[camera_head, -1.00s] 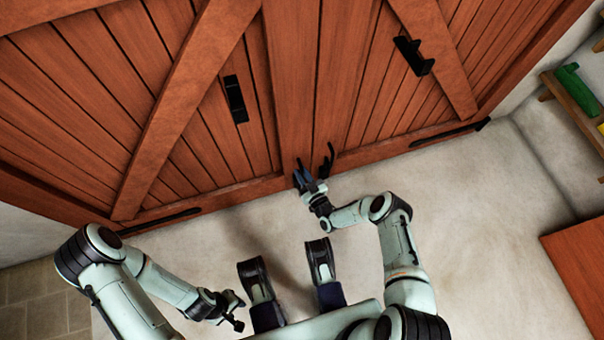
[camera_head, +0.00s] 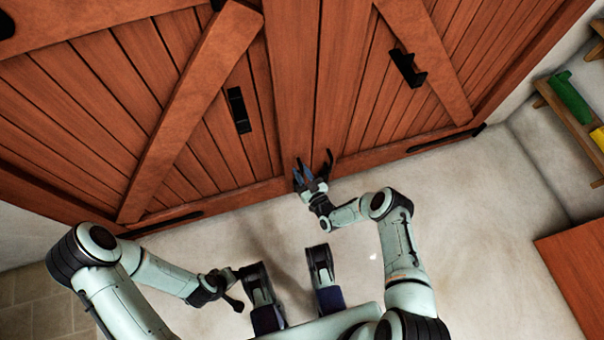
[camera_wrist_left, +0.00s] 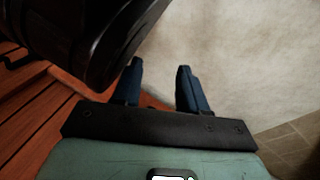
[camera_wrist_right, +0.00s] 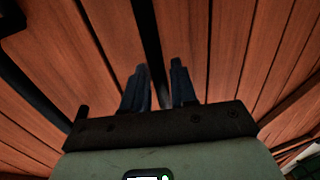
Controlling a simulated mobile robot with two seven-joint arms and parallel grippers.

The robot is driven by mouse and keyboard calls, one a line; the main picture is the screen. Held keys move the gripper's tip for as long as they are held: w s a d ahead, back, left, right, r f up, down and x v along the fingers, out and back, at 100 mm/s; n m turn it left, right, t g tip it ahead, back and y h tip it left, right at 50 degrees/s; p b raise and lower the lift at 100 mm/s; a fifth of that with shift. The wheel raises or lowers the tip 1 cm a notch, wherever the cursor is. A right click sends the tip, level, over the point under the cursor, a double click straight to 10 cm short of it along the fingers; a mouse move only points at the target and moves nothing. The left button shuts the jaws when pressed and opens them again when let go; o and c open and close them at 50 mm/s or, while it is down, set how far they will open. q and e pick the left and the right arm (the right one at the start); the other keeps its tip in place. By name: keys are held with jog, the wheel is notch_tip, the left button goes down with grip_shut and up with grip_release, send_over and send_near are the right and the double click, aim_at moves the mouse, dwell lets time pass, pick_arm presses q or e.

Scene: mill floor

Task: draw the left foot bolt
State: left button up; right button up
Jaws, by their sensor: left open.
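The wooden double door (camera_head: 290,60) spans the top of the head view, with a seam between its leaves. My right gripper (camera_head: 311,172) is at the door's foot beside the seam. A thin black upright piece (camera_head: 329,162) stands just right of it; I cannot tell which bolt part it is. In the right wrist view, the fingers (camera_wrist_right: 158,88) are close together, with a dark strip (camera_wrist_right: 146,35) running between them. I cannot tell whether this strip is the left foot bolt or whether they grip it. My left gripper (camera_head: 238,287) is open and empty, low beside my base.
Black pulls sit on the left leaf (camera_head: 238,110) and right leaf (camera_head: 407,67). Hinge straps run along the door's foot. A shelf with a green object (camera_head: 570,97) is on the right wall, above a reddish-brown surface (camera_head: 580,265). Pale floor (camera_head: 490,220) between is clear.

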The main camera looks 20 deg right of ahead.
jog(key=shift+s, duration=0.1)
jog(key=shift+s+d+f, duration=0.1)
jog(key=shift+s, duration=0.25)
pick_arm(q)
notch_tip(320, 180, up, 5)
jog(key=w+d+t+p, duration=0.1)
jog(key=w+p, duration=0.1)
jog(key=p, duration=0.1)
jog(key=shift+w+d+r, duration=0.2)
jog(key=shift+d, duration=0.15)
pick_arm(e)
jog(key=v, duration=1.2)
jog(key=shift+s, duration=0.25)
jog(key=shift+w+d, duration=0.1)
jog(key=shift+w, duration=0.05)
